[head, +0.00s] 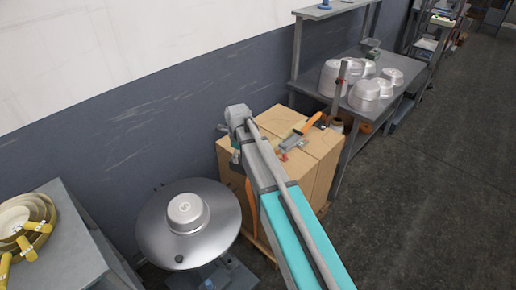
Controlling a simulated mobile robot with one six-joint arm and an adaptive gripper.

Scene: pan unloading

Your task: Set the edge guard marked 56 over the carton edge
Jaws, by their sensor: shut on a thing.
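The carton stack (322,147) stands on a pallet at the centre, against the wall. My arm reaches up to its left side and hides part of its top and front. My gripper (238,168) points down by the carton's left side, small and partly hidden behind my arm. It is shut on an orange strip, which looks like the edge guard (251,196). The strip hangs upright close to the carton's left face. I cannot tell whether it touches the carton, and no number 56 is legible.
A tool with an orange handle (312,122) lies on the carton top. A round metal turntable (222,222) with an upturned pan (187,210) stands to the left. A grey bench (68,262) with yellow-handled pans is at far left. Shelving (340,184) with metal pots stands behind right. The right floor is clear.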

